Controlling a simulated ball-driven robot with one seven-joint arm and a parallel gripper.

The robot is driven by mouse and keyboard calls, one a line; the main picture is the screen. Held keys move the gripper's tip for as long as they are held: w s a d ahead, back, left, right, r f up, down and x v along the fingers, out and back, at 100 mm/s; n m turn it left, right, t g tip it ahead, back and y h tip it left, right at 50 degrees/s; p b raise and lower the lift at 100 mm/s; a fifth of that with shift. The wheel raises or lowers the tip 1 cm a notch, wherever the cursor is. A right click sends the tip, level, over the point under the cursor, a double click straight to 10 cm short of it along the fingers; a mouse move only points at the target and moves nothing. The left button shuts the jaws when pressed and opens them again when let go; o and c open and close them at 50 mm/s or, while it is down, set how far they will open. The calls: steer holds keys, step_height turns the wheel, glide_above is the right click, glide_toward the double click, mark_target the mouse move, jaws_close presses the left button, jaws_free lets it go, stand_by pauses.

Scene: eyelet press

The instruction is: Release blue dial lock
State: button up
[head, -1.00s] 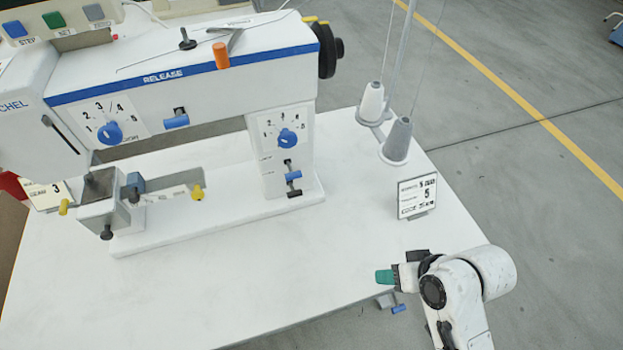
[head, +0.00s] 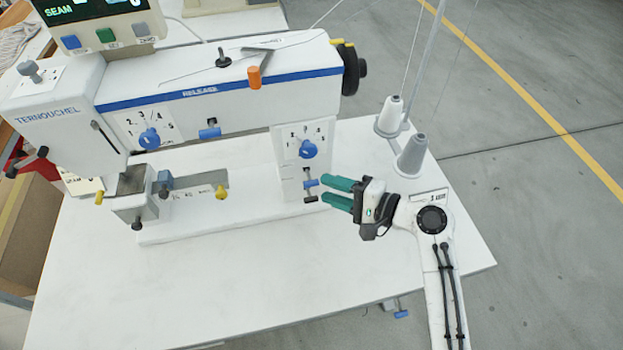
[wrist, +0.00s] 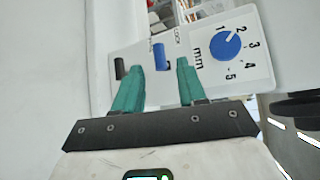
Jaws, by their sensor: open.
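The right blue dial (head: 308,149) sits on the machine's column, above a blue lever (head: 311,184) and a black lever (head: 310,199). My gripper (head: 326,188) is open, its green fingers pointing left at these levers from close by. In the wrist view the blue lever (wrist: 160,56) appears between the two fingertips (wrist: 160,66). The black lever (wrist: 120,68) lies just left of the left finger, and the dial (wrist: 227,46) is to the right on its numbered plate. I cannot tell whether the fingers touch either lever.
Another blue dial (head: 150,139) and blue lever (head: 209,133) are on the machine's upper arm. Thread cones (head: 410,156) stand behind my wrist. Yellow knobs (head: 221,192) sit at the bed. The front of the white table (head: 230,285) is clear.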

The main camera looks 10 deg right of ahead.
mark_target(316, 185)
steer(key=x, duration=0.5)
steer(key=shift+w+a+p, duration=0.2)
steer(key=shift+a+p, duration=0.1)
steer(key=shift+p, duration=0.05)
jaws_close()
